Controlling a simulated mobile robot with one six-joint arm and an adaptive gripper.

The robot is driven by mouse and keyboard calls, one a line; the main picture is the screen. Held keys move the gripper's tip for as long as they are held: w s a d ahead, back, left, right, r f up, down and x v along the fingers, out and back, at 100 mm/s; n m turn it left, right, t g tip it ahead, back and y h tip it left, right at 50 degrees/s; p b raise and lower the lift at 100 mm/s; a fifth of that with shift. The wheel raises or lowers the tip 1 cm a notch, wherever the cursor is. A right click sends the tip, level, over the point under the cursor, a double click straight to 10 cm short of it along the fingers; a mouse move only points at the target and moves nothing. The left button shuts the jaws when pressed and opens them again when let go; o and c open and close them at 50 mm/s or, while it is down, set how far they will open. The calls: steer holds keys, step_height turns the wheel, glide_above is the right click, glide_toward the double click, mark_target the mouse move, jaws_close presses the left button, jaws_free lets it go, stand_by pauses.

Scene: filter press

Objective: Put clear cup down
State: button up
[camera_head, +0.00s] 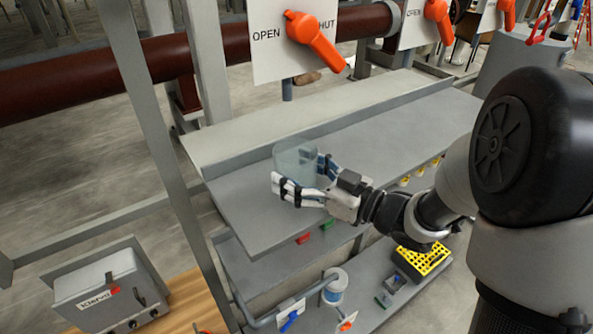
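The clear cup (293,158) is a see-through, greyish vessel over the upper grey shelf (250,217). My gripper (305,176) comes in from the right with its two fingers on either side of the cup, closed around it. The cup looks upright. I cannot tell from this view whether its base touches the shelf or hangs a little above it. The cup's lower part is hidden behind the near finger.
Orange valve handles (315,40) on OPEN/SHUT plates stand behind the shelf. A grey upright post (150,110) rises at the left. A lower shelf holds a white container (335,287) and a yellow rack (422,260). The upper shelf is clear beside the cup.

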steer(key=o, duration=0.4)
steer(key=shift+r, duration=0.1)
steer(key=shift+r, duration=0.15)
steer(key=b+v, duration=0.1)
steer(key=v, duration=1.1)
steer(key=shift+b, duration=0.3)
